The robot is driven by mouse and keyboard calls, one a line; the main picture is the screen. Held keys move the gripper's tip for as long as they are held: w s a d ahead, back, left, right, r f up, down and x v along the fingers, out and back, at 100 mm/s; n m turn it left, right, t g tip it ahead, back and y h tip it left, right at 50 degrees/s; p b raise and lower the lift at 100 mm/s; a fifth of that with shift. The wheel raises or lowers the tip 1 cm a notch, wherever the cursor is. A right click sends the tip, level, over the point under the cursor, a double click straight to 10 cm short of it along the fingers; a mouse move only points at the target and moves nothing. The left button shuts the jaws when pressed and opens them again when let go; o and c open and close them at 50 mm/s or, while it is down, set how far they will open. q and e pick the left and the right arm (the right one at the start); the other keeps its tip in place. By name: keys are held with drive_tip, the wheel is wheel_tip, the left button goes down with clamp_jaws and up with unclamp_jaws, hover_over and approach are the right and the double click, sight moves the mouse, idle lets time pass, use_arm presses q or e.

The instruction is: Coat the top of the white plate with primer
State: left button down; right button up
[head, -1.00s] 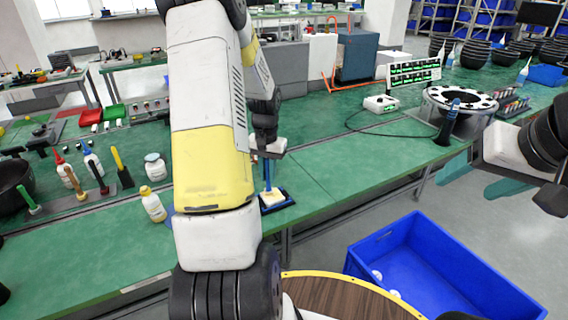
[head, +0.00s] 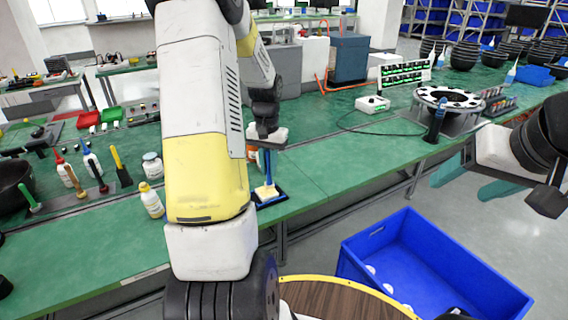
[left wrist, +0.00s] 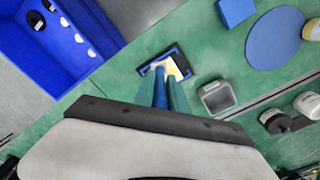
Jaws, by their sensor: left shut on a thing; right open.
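My left gripper (head: 266,150) is shut on a blue-handled brush (head: 267,168), held upright with its lower end at the white plate (head: 265,193). The plate looks cream-white and lies in a dark, blue-edged holder (head: 275,201) on the green bench. In the left wrist view the teal fingers (left wrist: 164,98) grip the blue handle, and the plate (left wrist: 179,70) shows partly behind the brush. I cannot tell whether the brush touches the plate or how much of it is coated. My right gripper (head: 466,182) is open and empty over the floor at right.
A grey square cup (left wrist: 217,97) stands beside the plate, with a blue disc (left wrist: 277,39) beyond. Bottles, including a white one with a yellow cap (head: 151,203), stand left of my arm. A blue bin (head: 465,285) sits on the floor in front of the bench (head: 325,175).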

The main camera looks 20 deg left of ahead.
sight(268, 151)
use_arm(q)
drive_tip(key=shift+r, duration=1.75)
drive_tip(key=shift+f, duration=0.1)
